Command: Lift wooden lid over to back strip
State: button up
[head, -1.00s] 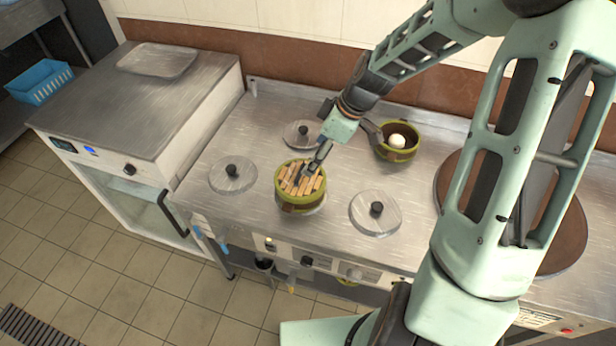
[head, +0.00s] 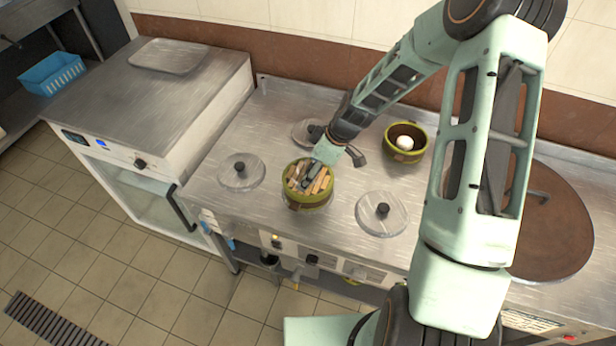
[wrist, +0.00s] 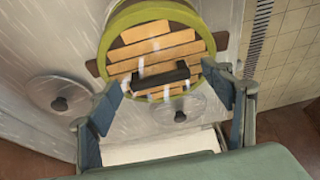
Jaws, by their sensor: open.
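The wooden lid (head: 322,186), made of pale slats, sits on a green pot (head: 306,205) at the middle of the steel counter. In the wrist view the lid (wrist: 150,47) shows a dark bar handle across its slats. My gripper (head: 311,178) is over the lid in the head view and partly hides it. In the wrist view my gripper (wrist: 165,83) is open, with one finger to each side of the handle and nothing between them held. The back strip of bare steel (head: 285,92) runs along the wall behind the pots.
A second green pot (head: 416,153), uncovered with a white round thing inside, stands behind and to the right. Round steel lids lie at left (head: 240,181), front right (head: 393,223) and behind (head: 300,131). A large brown disc (head: 560,228) lies at right.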

jog(key=shift+c, duration=0.5)
jog(key=c, duration=1.2)
jog(key=shift+o, duration=0.2)
jog(key=shift+w+r, duration=0.1)
jog(key=shift+r, duration=0.4)
notch_tip(320, 180, up, 2)
jog(key=shift+r, duration=0.2)
jog(key=s+d+r, duration=0.5)
jog(key=s+r, duration=0.5)
jog(key=s, duration=0.3)
jog(key=w+d+r+m+t+h, duration=0.2)
jog(key=w+d+r+m+h, duration=0.2)
jog(key=w+r+m, duration=0.4)
jog(key=m, duration=0.5)
jog(key=shift+w+d+r+t, duration=0.2)
jog(key=shift+d+r+t, duration=0.1)
jog(key=shift+r+t, duration=0.1)
